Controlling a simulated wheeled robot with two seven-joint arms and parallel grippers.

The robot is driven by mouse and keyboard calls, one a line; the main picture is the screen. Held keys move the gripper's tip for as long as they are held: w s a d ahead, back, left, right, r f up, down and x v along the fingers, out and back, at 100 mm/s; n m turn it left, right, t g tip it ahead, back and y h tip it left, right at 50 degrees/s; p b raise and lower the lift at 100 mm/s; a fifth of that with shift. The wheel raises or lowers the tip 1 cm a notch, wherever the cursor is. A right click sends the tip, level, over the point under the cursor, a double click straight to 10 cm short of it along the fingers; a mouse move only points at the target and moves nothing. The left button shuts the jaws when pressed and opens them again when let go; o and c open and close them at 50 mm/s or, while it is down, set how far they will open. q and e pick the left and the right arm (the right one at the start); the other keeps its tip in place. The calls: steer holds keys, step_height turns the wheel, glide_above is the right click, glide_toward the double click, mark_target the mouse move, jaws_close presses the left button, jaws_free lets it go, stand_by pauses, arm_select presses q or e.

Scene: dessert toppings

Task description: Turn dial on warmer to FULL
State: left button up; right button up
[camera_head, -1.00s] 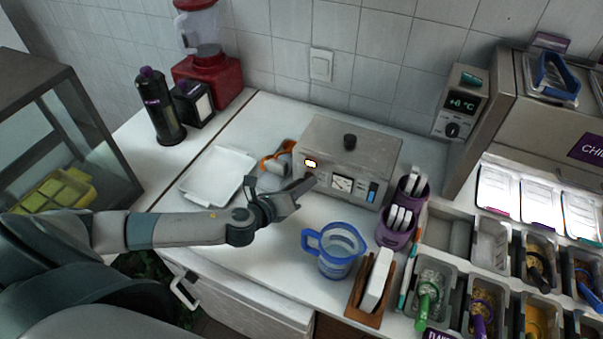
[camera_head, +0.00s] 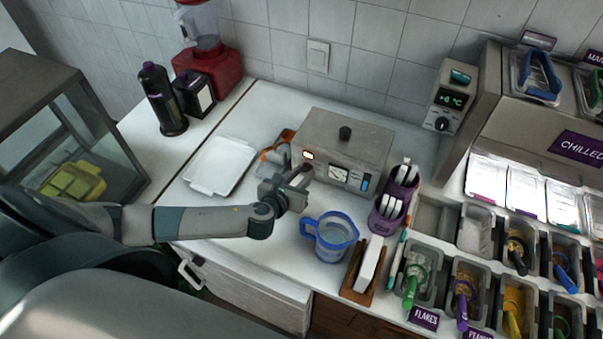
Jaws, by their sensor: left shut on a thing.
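The warmer (camera_head: 345,139) is a grey metal box with a black knob on its lid, standing at the back of the white counter. Its front has a lit indicator (camera_head: 308,155), a gauge (camera_head: 339,173) and a blue switch (camera_head: 365,183). My left gripper (camera_head: 303,177) is at the left part of the front panel, below the indicator. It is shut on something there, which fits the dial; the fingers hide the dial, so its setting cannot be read. My right gripper is not in view.
A blue measuring jug (camera_head: 332,237) stands close to the right of my left gripper. A white tray (camera_head: 219,165) and an orange-handled item (camera_head: 279,148) lie to its left. Purple holders (camera_head: 388,214) stand right of the warmer. Topping bins fill the right side.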

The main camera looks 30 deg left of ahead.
arm_select(q)
steer(key=o, duration=1.1)
steer(key=shift+c, duration=0.2)
steer(key=shift+s, duration=0.1)
steer(key=b+v, duration=0.5)
steer(key=v, duration=1.2)
steer(key=shift+s, duration=0.1)
